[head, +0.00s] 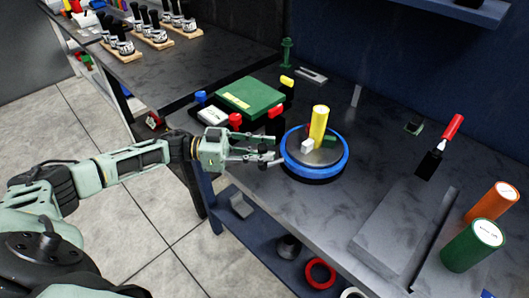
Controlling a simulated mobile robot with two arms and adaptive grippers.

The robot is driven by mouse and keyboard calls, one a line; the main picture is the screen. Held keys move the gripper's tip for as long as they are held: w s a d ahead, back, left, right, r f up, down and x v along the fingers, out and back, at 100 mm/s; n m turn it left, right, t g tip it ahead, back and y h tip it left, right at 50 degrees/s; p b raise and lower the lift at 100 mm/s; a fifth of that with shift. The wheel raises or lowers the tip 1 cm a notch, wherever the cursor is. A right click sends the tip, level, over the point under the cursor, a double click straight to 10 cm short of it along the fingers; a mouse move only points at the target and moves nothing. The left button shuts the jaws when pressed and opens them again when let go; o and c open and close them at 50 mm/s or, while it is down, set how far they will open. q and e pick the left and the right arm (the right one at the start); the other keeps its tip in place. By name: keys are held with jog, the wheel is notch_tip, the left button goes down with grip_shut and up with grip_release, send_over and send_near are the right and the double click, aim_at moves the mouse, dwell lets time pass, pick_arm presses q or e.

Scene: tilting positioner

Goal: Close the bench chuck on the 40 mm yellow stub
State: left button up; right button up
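The bench chuck is a round grey disc with a blue ring (345,163) around it, on the dark bench. The yellow stub (319,124) stands upright on the chuck, toward its back. A white jaw block (307,146) and a dark green block (329,140) sit beside the stub on the disc. I cannot tell whether they touch it. My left gripper (277,156) is at the left edge of the blue ring, its fingers apart with nothing seen between them. Whether a finger touches the ring is unclear. My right gripper is not in view.
A green case (250,96) with red, blue and yellow pieces around it lies behind my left gripper. Orange (491,203) and green (473,246) cylinders stand at the right, near a grey plate (400,230) and a red-handled tool (453,127). A lower shelf holds rings.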

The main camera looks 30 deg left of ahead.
pick_arm(q)
jog(key=o, duration=0.5)
jog(key=shift+a, duration=0.4)
jog(key=shift+c, duration=0.2)
jog(key=shift+d, duration=0.1)
jog(key=v, duration=1.2)
